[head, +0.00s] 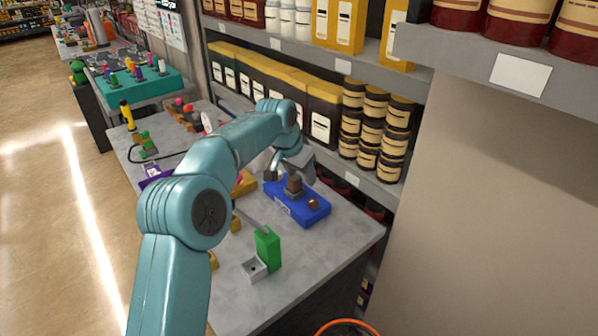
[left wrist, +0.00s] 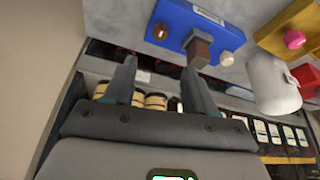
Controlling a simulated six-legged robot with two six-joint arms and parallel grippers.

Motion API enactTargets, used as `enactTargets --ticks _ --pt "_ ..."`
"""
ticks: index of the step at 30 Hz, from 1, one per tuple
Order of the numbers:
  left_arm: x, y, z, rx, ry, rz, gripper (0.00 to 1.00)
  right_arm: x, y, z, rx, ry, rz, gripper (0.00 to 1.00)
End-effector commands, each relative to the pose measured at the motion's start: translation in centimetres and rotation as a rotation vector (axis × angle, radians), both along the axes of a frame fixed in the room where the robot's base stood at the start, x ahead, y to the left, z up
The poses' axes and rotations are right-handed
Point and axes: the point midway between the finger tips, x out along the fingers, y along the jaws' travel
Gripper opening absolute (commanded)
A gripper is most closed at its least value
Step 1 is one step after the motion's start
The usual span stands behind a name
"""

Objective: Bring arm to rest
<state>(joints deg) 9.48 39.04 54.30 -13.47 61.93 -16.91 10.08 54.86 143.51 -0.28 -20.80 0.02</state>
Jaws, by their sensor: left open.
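My left arm reaches in from the lower left in the head view, over the workbench. Its gripper is above the far part of a blue pump base (head: 283,199), partly hidden by its own wrist. In the left wrist view my left gripper (left wrist: 160,72) has its two fingers spread apart with nothing held between them. The blue base (left wrist: 182,18) lies beyond the fingertips. It carries a brown block (left wrist: 199,50), a reddish-brown knob (left wrist: 160,31) and a cream knob (left wrist: 227,58). The right fingertip appears close to the brown block; I cannot tell if they touch. My right gripper is not in view.
A green block (head: 267,248) and a small grey metal box (head: 254,269) stand on the grey workbench (head: 330,255). A white cylindrical vessel (left wrist: 272,86) is beside the gripper in the wrist view. Shelves with jars (head: 365,130) and boxes rise behind the bench. The bench's front right is clear.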

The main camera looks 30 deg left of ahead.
Motion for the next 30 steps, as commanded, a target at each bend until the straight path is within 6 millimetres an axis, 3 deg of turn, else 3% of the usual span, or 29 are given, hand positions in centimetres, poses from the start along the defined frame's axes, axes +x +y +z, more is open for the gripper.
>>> enactTargets --ticks 6,21,23,30 --pt "-0.6 0.0 1.5 -0.001 0.0 -0.001 0.56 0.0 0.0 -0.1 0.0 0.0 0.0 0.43" --pt "-0.6 0.1 1.6 0.0 0.0 0.0 0.56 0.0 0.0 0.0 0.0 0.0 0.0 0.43" --pt "-0.6 0.1 2.1 0.0 -0.001 0.0 0.56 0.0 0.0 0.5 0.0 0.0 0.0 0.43" --pt "-0.6 0.1 7.0 0.0 -0.001 0.0 0.56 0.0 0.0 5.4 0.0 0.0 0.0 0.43"
